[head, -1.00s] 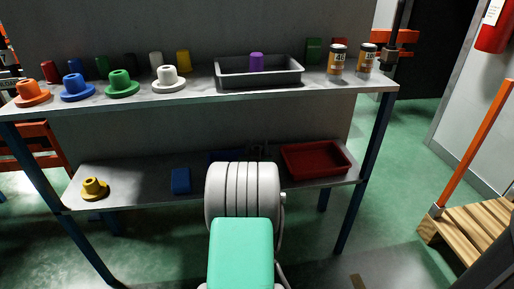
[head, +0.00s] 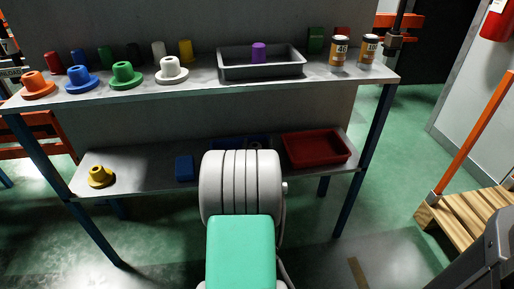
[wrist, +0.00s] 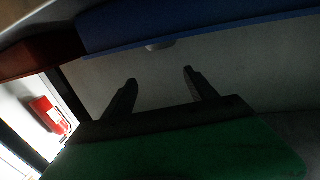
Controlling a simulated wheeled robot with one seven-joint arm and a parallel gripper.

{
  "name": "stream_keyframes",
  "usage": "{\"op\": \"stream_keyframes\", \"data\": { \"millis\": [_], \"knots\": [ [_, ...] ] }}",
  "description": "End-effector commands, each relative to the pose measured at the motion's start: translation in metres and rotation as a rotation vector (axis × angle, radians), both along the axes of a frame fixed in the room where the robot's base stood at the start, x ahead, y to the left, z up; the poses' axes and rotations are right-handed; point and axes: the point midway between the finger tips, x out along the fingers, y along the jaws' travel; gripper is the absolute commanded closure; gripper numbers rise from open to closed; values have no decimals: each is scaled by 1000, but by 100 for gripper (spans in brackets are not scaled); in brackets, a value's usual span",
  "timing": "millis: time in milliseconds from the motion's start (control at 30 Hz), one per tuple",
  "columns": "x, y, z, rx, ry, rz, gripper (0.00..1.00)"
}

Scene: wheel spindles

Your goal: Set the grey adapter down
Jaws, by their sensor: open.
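My gripper (wrist: 160,76) shows in the wrist view with its two dark fingers apart and nothing seen between them. In the head view it is hidden behind my white arm. I cannot make out the grey adapter for certain. A small pale rounded thing (wrist: 160,45) shows under the blue edge (wrist: 210,33) in the wrist view, beyond the fingertips and apart from them; I cannot tell if it is the adapter. In the head view, small dark shapes (head: 256,145) at the back of the lower shelf (head: 135,170) are too unclear to name.
Orange (head: 38,86), blue (head: 81,82), green (head: 125,76) and white (head: 172,71) flanged adapters stand on the upper shelf beside a grey tray (head: 262,72). A yellow adapter (head: 101,176), blue block (head: 185,168), blue tray (head: 226,143) and red tray (head: 317,149) occupy the lower shelf.

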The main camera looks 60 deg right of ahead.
Motion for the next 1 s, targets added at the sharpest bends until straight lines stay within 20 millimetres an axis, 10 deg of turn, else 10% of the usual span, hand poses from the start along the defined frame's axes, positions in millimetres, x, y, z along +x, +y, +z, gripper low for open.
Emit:
{"op": "stream_keyframes", "data": {
  "millis": [367, 567, 767, 900, 1000],
  "knots": [
    [-22, 43, 1, 0, 0, 3, 34],
    [43, 87, -4, 192, 107, 119, 34],
    [107, 249, -21, 528, 462, 419, 34],
    [76, 385, -21, 680, 818, 663, 34],
    [31, 448, -15, 722, 1048, 792, 34]
  ]
}}
